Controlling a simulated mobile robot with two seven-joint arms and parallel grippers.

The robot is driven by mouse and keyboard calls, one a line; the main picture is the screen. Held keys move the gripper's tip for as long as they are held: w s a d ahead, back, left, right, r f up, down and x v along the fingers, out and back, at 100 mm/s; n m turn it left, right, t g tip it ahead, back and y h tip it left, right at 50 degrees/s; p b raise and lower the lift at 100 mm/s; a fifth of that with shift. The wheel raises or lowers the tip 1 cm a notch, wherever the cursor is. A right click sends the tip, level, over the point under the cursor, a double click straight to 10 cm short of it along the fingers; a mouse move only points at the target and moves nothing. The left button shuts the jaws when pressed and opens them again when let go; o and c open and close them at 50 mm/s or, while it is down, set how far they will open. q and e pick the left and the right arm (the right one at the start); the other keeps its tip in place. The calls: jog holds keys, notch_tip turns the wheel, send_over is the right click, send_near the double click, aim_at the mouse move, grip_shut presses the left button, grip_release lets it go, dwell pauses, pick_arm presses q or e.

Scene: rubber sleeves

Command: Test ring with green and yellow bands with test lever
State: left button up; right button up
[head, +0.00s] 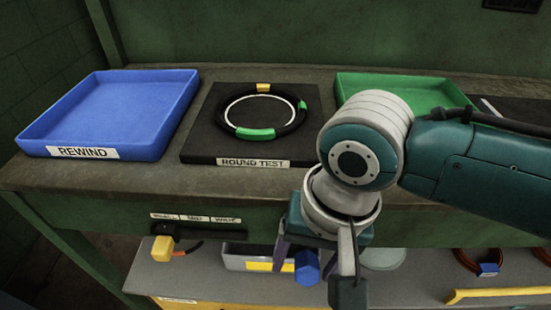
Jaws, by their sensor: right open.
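A black ring (293,122) with green and yellow bands lies flat on the black board labelled "ROUND TEST" (196,143). One green band is at its front, a smaller green one at its right and a yellow one at its back. A white circle on the board shows inside the ring. A lever with a yellow handle (161,246) is below the bench edge at the left, under a strip of small labels. My right gripper (312,275) is open, points down in front of the bench and is right of the lever, apart from it. My left gripper is not in view.
A blue "REWIND" tray (57,139) stands empty at the left and a green tray (425,82) at the right, partly behind my right arm. A lower shelf (205,277) holds a grey bin, a blue object, reddish rings and a yellow bar.

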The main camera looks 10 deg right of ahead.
grip_shut()
dwell(0.7)
dwell(0.8)
